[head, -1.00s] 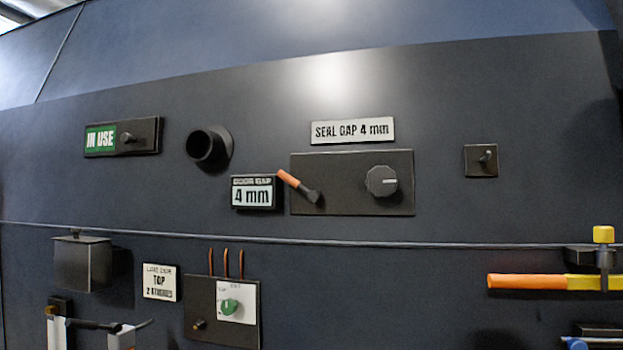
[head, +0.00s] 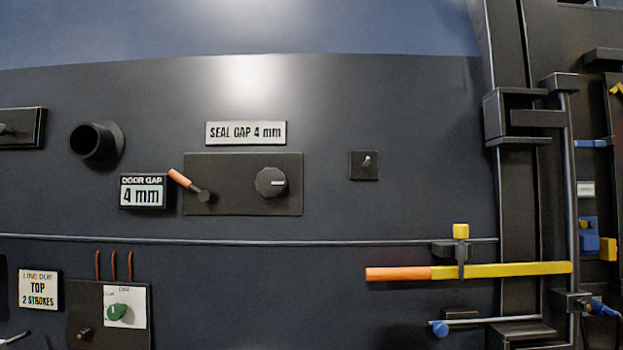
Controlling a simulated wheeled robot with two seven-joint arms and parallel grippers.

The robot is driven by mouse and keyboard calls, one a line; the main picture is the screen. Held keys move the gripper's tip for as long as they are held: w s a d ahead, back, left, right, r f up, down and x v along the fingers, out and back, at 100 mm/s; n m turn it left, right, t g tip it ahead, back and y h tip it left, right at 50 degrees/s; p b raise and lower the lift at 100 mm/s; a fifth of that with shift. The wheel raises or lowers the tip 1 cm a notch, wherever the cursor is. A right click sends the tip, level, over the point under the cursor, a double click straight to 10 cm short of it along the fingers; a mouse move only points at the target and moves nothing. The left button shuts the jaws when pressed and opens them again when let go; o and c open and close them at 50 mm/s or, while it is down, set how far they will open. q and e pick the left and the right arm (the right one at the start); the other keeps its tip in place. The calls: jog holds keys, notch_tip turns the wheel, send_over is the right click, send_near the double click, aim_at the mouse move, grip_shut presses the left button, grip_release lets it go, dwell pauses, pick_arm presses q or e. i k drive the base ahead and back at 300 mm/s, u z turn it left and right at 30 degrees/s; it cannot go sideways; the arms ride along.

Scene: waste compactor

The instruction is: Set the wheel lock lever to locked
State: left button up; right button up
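No label that I can read says wheel lock, so I cannot tell which lever it is. A short lever with an orange grip (head: 180,178) is on a dark panel (head: 230,208) beside a round knob (head: 271,182); its grip points up and left. A long bar, orange at its left end and yellow to the right (head: 500,270), lies level across the right side, under a yellow block (head: 461,231). Below it is a thin rod with a blue knob (head: 440,328) at its left end. Neither of my grippers is in view.
A dark tube (head: 96,144) sticks out at upper left. A green knob (head: 117,312) is on a lower panel. A small switch (head: 366,162) is right of the seal gap panel. A dark upright frame (head: 515,200) with a vertical rod stands at right.

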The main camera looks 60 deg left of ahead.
aim_at(204, 196)
jog(key=z, duration=0.25)
jog(key=i, duration=1.1)
jog(key=u, duration=2.15)
